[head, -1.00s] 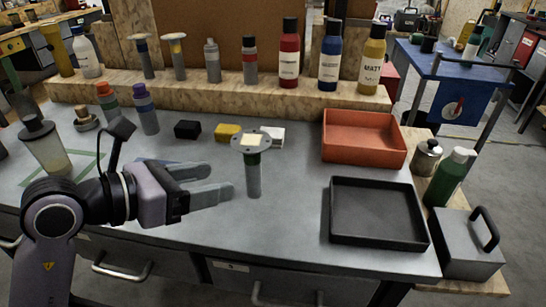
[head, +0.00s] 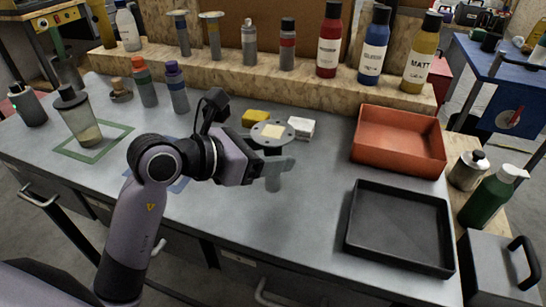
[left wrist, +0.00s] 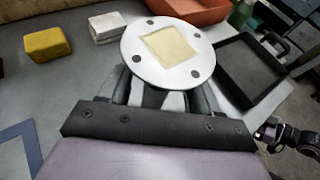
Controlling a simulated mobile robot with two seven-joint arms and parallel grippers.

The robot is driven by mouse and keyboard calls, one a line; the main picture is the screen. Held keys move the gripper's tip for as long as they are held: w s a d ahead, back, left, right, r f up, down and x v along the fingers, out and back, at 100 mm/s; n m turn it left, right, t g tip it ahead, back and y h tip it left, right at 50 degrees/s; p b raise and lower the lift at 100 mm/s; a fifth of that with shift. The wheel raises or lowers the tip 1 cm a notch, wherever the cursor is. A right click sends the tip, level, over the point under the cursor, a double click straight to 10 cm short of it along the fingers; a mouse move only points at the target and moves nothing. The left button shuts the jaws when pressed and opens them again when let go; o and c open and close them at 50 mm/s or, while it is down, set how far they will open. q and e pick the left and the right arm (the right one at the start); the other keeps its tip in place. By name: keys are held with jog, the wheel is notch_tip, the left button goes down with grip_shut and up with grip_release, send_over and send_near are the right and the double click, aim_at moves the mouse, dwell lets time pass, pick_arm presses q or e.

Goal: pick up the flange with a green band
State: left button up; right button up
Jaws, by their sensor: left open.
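The flange (head: 272,133) stands upright on the grey bench, a round grey plate with bolt holes and a pale square on top of a stem. Its green band is hidden now in the head view. My left gripper (head: 272,166) is open, with its fingers at the stem just below the plate. In the left wrist view the flange plate (left wrist: 192,62) covers the space between the fingers, which show on either side beneath it. Contact with the stem cannot be told. A dark arm part at the right edge of that view seems to be my right arm; its jaws are unclear.
A yellow block (head: 255,118) and a white block (head: 301,128) lie just behind the flange. A red tray (head: 398,168) and a black tray (head: 362,246) are to the right. Bottles and two other flanges (head: 211,15) stand on the wooden shelf behind.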

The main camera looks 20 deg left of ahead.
pick_arm(q)
jog(key=shift+w+d+f, duration=0.2)
jog(key=shift+w+d, duration=0.15)
jog(key=shift+w, duration=0.05)
grip_shut()
jog(key=shift+r, duration=0.1)
